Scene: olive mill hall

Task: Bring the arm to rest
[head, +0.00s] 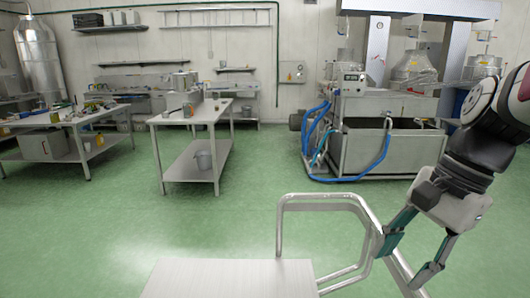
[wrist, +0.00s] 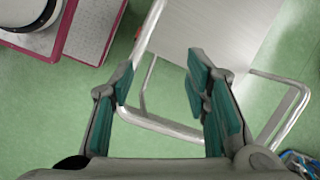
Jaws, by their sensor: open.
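My arm comes in from the right edge of the head view, bent, with my gripper (head: 398,268) pointing down at the lower right. The gripper is open, its two teal-padded fingers apart. In the wrist view the gripper (wrist: 160,72) holds nothing between its fingers. Below and beyond the fingers is a metal trolley (head: 230,280) with a bare flat top and a bent tube handle; the trolley also shows in the wrist view (wrist: 215,30). In the head view the fingers overlap its tube frame; whether they touch it I cannot tell.
A steel machine (head: 380,150) with blue hoses is at the back right. Green floor (head: 200,225) between is clear.

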